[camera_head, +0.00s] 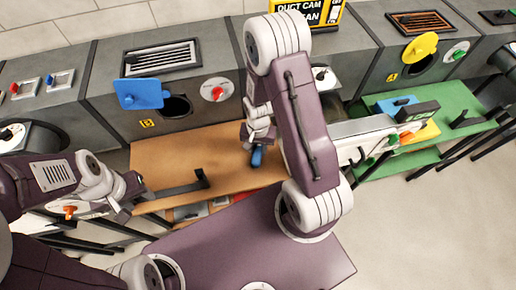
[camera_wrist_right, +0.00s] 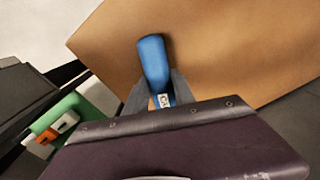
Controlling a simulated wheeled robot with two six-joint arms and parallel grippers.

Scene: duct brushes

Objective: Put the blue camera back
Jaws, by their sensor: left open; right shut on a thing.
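The blue camera (camera_head: 257,157) is a short blue cylinder held over the brown shelf (camera_head: 165,155). My right gripper (camera_head: 256,143) is shut on it. In the right wrist view the blue camera (camera_wrist_right: 153,62) sticks out from between the two grey fingers, with a small white label near them. Whether it touches the shelf I cannot tell. A dark holder with an upright end (camera_head: 185,188) stands at the shelf's front, left of the camera. My left gripper (camera_head: 132,193) is open and empty near the shelf's front left corner.
A green shelf (camera_head: 450,133) with several items stands to the right. The brown shelf's middle is clear.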

